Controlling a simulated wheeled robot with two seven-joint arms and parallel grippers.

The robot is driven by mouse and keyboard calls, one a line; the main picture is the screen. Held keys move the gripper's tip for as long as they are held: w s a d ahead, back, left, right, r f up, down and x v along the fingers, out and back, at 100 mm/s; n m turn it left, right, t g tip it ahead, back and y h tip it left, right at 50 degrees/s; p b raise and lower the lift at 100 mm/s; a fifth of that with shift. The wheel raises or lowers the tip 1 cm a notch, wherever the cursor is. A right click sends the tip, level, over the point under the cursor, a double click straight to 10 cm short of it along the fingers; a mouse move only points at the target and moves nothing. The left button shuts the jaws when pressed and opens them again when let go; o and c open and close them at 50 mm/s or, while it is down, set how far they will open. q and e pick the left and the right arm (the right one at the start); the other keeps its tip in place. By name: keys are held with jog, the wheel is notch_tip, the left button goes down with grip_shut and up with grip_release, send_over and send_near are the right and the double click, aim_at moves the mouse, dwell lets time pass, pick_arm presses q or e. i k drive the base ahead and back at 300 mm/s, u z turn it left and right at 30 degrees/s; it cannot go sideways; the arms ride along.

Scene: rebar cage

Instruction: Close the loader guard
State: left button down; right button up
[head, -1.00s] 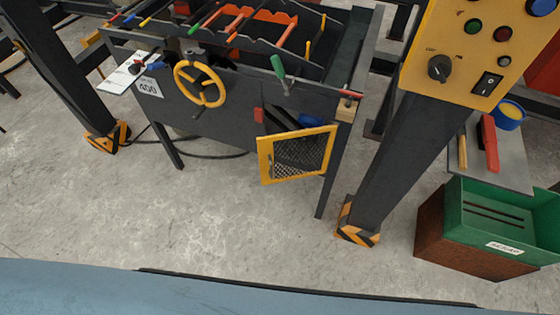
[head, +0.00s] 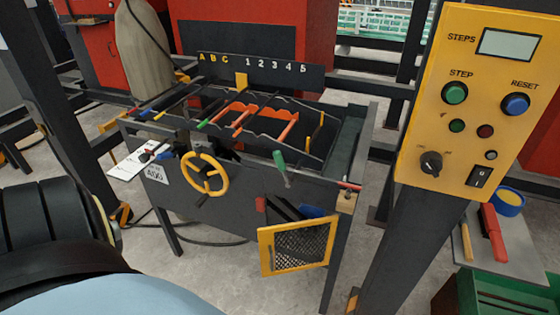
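The loader guard (head: 298,247) is a yellow-framed panel with dark mesh on the front of the dark grey loader bench (head: 225,205). It stands swung out from the bench front, and the opening behind it shows dark and blue parts. A small red block (head: 261,204) sits on the bench front at the guard's upper left. Neither gripper shows.
A yellow handwheel (head: 205,174) and a green-handled lever (head: 280,165) stick out from the bench. A yellow control panel (head: 478,100) on a dark post stands at right. A green bin (head: 500,295) is at lower right. Floor before the guard looks clear.

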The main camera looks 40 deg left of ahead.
aim_at(265, 234)
jog(key=k, duration=0.6)
jog(key=u, duration=0.85)
jog(key=i, duration=0.5)
